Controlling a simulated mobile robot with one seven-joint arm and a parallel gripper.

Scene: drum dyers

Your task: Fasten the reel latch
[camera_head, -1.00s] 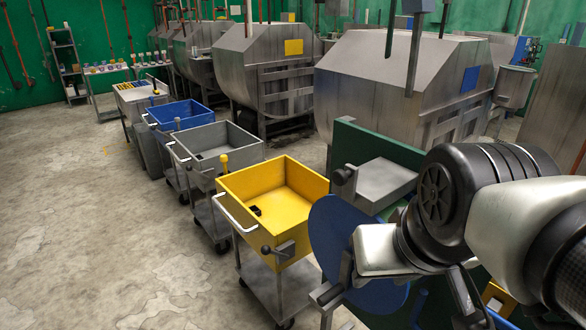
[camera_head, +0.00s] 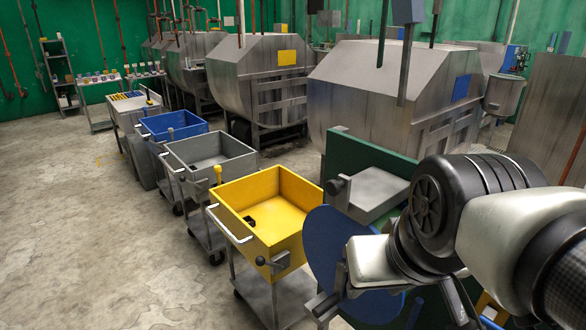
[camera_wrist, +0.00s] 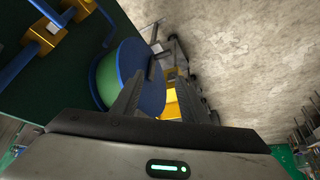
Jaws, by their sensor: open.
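The reel shows in the wrist view as a blue-rimmed disc (camera_wrist: 142,80) with a green core, mounted on a dark green board (camera_wrist: 60,85). In the head view its blue flange (camera_head: 322,238) is partly hidden behind my arm. A dark bar (camera_wrist: 154,68) stands out near the middle of the flange in the wrist view; I cannot tell for sure whether it is the latch or how it is set. My gripper (camera_wrist: 166,78) is open, with its fingers over the flange's right side and nothing visibly held. In the head view the fingertips cannot be made out clearly.
A yellow tray trolley (camera_head: 228,196) stands close left of the reel, with grey (camera_head: 180,160) and blue (camera_head: 150,125) ones behind. A grey block with a knob (camera_head: 372,188) sits by the board. Large steel drums (camera_head: 350,105) line the back. The floor at left is clear.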

